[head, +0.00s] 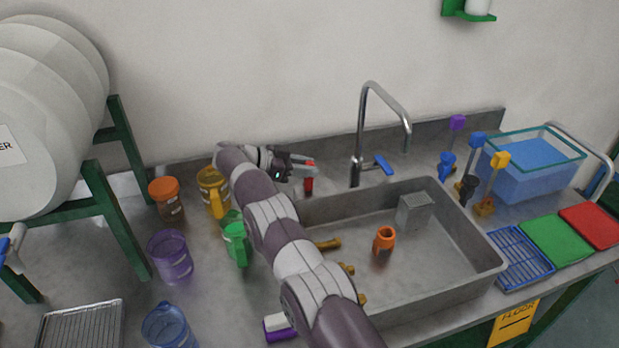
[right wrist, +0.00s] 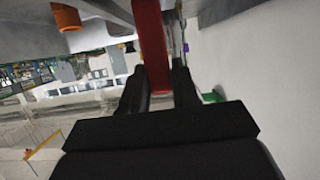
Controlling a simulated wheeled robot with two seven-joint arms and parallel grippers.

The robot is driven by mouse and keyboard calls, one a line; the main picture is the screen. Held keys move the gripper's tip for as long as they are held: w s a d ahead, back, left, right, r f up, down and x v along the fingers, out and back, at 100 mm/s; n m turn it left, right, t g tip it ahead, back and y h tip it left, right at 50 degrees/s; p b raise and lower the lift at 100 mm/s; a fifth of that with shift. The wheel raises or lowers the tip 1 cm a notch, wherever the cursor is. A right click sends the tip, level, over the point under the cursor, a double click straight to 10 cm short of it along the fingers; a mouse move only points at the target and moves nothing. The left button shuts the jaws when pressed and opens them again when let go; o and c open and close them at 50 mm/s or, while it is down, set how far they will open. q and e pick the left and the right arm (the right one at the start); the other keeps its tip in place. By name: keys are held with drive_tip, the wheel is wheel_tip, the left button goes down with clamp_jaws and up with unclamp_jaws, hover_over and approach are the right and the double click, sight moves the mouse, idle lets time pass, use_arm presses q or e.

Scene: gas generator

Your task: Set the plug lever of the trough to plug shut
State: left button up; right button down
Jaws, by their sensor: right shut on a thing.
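The grey metal trough (head: 467,232) is set into the counter. The red plug lever (head: 309,184) stands behind its back left edge, beside the tap. My right gripper (head: 309,166) is at the top of the lever, its arm reaching across the trough's left side. In the right wrist view, the red lever (right wrist: 150,38) runs between the two fingers of my right gripper (right wrist: 160,78), which is shut on it. The fingers cover part of the lever. The trough's drain cannot be made out. My left gripper is not in view.
A tall tap (head: 357,166) with a blue handle stands right of the lever. An orange piece (head: 384,241) and a grey block (head: 414,211) are in the trough. A yellow mug (head: 212,191), a green mug (head: 235,240) and a purple cup (head: 171,257) stand left of my arm.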

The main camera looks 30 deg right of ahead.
drive_tip(key=shift+w+a+h+b, duration=0.1)
drive_tip(key=shift+a+h+b, duration=0.2)
drive_tip(key=shift+b, duration=0.2)
drive_tip(key=c, duration=0.9)
unclamp_jaws()
